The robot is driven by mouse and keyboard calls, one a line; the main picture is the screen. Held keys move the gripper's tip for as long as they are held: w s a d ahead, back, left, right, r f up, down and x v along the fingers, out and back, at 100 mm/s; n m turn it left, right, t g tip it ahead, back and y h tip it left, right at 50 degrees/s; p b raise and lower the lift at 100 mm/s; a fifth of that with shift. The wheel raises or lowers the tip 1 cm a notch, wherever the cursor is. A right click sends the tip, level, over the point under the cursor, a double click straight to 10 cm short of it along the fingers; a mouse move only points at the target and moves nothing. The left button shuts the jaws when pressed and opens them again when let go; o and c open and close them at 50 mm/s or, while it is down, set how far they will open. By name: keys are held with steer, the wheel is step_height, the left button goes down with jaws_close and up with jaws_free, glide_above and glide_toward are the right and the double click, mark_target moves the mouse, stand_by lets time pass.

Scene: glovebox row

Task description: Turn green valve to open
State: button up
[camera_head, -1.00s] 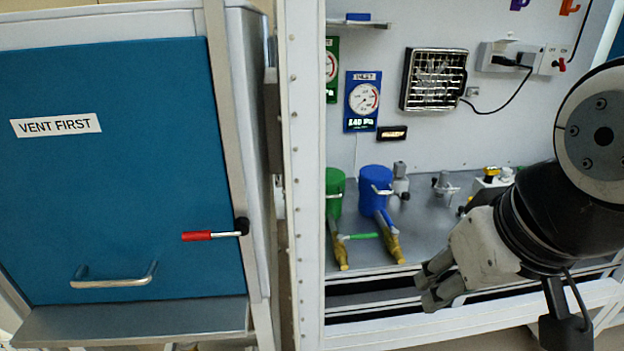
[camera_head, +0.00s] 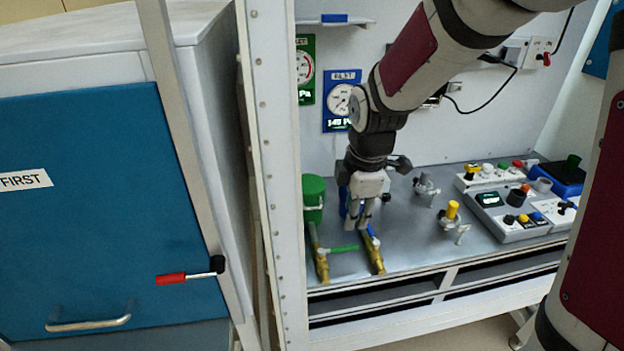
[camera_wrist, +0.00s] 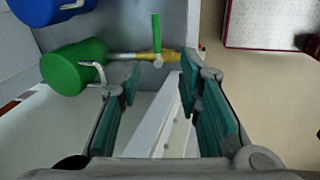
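The green valve handle (camera_head: 345,248) sticks out crosswise from a brass valve body (camera_head: 321,264) in front of the green canister (camera_head: 314,190). In the wrist view the green handle (camera_wrist: 156,27) also stands square to the brass body (camera_wrist: 150,57), just beyond my fingertips. My gripper (camera_head: 361,226) points down over the bench, in front of the blue canister, which it mostly hides. In the wrist view my gripper (camera_wrist: 160,80) is open, with a wide gap between its teal pads and nothing held. I see no clear contact with the handle.
A blue-handled brass valve (camera_head: 373,252) stands close to the right of the green one. A white frame post (camera_head: 268,160) stands to the left. Small fittings (camera_head: 450,215) and a control box (camera_head: 520,212) are on the bench to the right.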

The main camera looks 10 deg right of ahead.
mark_target(343, 247)
steer(key=shift+n, duration=0.4)
steer(key=x, duration=1.4)
steer(key=shift+w+f+p, duration=0.25)
steer(key=shift+w+p, duration=0.1)
jaws_close()
